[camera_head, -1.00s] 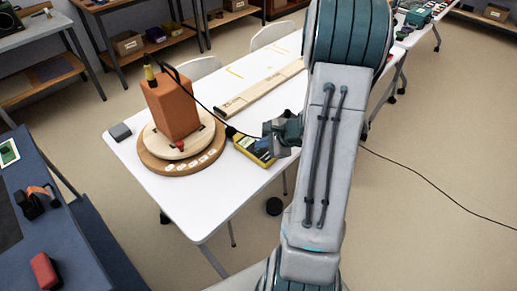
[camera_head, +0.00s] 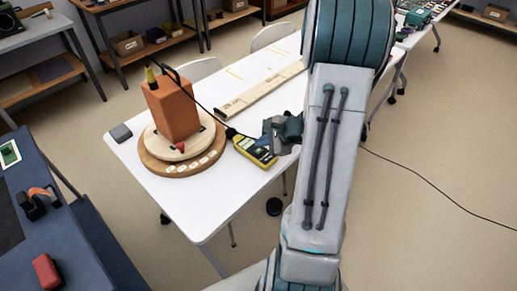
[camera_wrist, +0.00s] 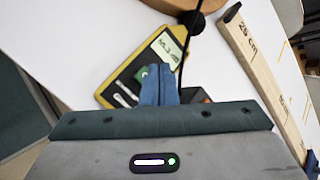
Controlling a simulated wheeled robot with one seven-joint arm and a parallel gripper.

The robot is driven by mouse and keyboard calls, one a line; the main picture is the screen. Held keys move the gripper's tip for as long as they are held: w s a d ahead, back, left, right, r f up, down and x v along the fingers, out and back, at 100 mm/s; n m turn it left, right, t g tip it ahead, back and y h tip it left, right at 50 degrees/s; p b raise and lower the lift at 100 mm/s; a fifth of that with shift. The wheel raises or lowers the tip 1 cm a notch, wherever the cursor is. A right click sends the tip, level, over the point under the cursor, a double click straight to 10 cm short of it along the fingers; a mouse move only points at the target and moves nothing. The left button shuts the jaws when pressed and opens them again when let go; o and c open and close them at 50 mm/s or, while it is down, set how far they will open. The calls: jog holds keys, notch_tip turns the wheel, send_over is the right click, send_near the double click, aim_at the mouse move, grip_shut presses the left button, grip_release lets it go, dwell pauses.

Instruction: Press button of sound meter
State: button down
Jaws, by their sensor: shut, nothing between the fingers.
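The sound meter (camera_head: 254,152) is a yellow handheld device lying on the white table. In the wrist view the meter (camera_wrist: 148,53) shows its lit display at the upper right, a green button at its middle and light keys lower left. My gripper (camera_head: 268,143) is shut and empty, at the right side of the meter. In the wrist view its fingertips (camera_wrist: 158,68) are over the meter's face, beside the green button, and cover part of the face. I cannot tell whether they touch it.
An orange speaker (camera_head: 172,107) stands on a round wooden turntable (camera_head: 150,165) left of the meter. A black cable runs from the meter's end towards the speaker. A wooden ruler bar (camera_head: 262,88) lies behind on the white table (camera_head: 205,214). The table's front is clear.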

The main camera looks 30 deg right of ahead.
aim_at(262, 153)
jog(key=shift+r+p, duration=2.1)
jog(key=shift+r, duration=0.9)
